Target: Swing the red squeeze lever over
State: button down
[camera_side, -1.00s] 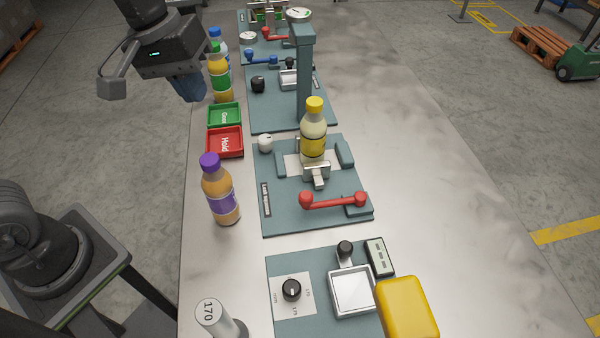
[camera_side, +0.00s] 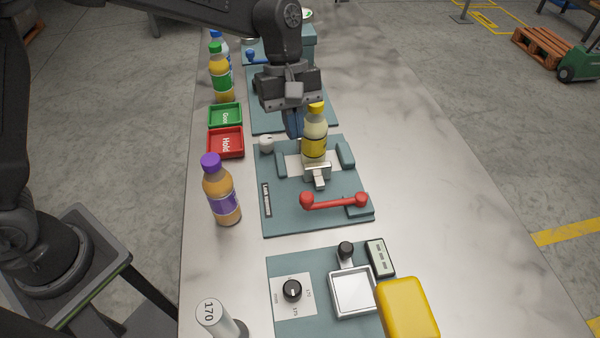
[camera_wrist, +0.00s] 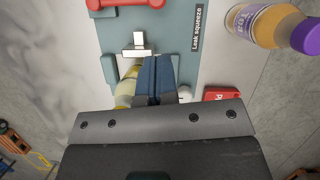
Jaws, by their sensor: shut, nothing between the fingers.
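The red squeeze lever (camera_side: 333,202) lies across the near part of the teal leak squeeze plate (camera_side: 285,213), its knob end at left and its other end on a teal block at right. It also shows at the top of the wrist view (camera_wrist: 130,3). A yellow-capped bottle (camera_side: 314,146) stands upright on the plate behind the lever, at a metal clamp piece (camera_side: 319,174). My gripper (camera_side: 293,125) is shut and empty, pointing down just behind and left of this bottle. In the wrist view its blue fingers (camera_wrist: 153,75) are together and partly cover the bottle.
A purple-capped bottle (camera_side: 220,192) stands left of the plate. A red Hold tray (camera_side: 226,142) and a green tray (camera_side: 225,114) lie farther back. Nearer are a plate with a knob (camera_side: 291,290), a yellow block (camera_side: 407,307) and a white cylinder (camera_side: 215,318). The table's right side is clear.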

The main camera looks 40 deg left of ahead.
aim_at(302, 196)
jog(key=shift+f, duration=0.1)
jog(key=x, duration=0.9)
jog(key=shift+s+d+f, duration=0.1)
jog(key=shift+f, duration=0.3)
jog(key=shift+s, duration=0.1)
jog(key=shift+s+d+n, duration=0.15)
jog(key=shift+s+n, duration=0.1)
jog(key=shift+n, duration=0.15)
jog(key=shift+s+d+n, duration=0.25)
jog(key=shift+s+n, duration=0.05)
jog(key=shift+s+d+n+t, duration=0.3)
jog(key=shift+s+d+n, duration=0.05)
jog(key=shift+s+n, duration=0.15)
jog(key=s+d+n+t, duration=0.1)
jog(key=s+d+n, duration=0.1)
jog(key=n, duration=0.1)
jog(key=shift+d+h, duration=0.15)
jog(key=shift+h, duration=0.15)
jog(key=shift+s+d, duration=0.3)
jog(key=shift+d, duration=0.2)
jog(key=shift+f, duration=0.1)
